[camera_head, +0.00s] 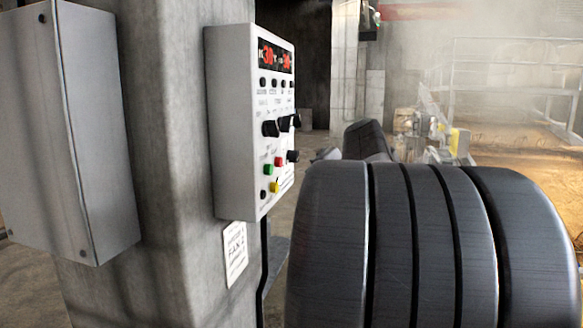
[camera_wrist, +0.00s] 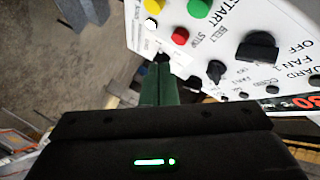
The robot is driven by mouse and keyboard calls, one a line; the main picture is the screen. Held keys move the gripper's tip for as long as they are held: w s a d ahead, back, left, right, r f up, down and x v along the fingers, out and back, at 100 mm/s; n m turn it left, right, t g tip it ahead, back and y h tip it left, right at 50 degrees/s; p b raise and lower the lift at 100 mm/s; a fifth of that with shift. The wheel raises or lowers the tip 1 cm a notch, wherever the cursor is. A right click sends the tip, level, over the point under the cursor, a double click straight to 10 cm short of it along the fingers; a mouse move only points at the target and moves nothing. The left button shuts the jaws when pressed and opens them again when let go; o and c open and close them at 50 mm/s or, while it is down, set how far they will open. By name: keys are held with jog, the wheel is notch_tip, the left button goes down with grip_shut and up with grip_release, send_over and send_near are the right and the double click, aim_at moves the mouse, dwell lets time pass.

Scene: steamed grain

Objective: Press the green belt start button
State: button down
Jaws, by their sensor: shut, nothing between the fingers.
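The green button (camera_head: 268,170) is on the lower part of a white control box. It also shows at the top of the wrist view (camera_wrist: 199,7), by the printed words "START" and "BELT". A red button (camera_wrist: 180,36) is beside it, near the word "STOP". My gripper (camera_wrist: 160,66) is shut and empty. Its dark green fingers point toward the panel edge, and in the picture their tips lie below the red button. I see no contact with the green button. The gripper is not clearly visible in the head view, where my dark arm fills the right foreground.
The control box (camera_head: 232,110) is on a concrete pillar (camera_head: 170,130). It carries a yellow button (camera_wrist: 154,6) and protruding black knobs (camera_wrist: 258,48) close to the green one. A grey box (camera_head: 105,140) is on the pillar's left. A hazy railed area is at right.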

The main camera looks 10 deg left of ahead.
aim_at(268, 169)
jog(key=a+p, duration=0.2)
jog(key=a, duration=0.5)
jog(key=shift+p, duration=0.3)
jog(key=shift+w, duration=0.1)
dwell(1.6)
jog(key=shift+a, duration=0.45)
jog(key=shift+a, duration=0.45)
dwell(0.6)
jog(key=shift+d, duration=0.15)
jog(key=shift+d+b, duration=0.6)
jog(key=shift+d, duration=0.15)
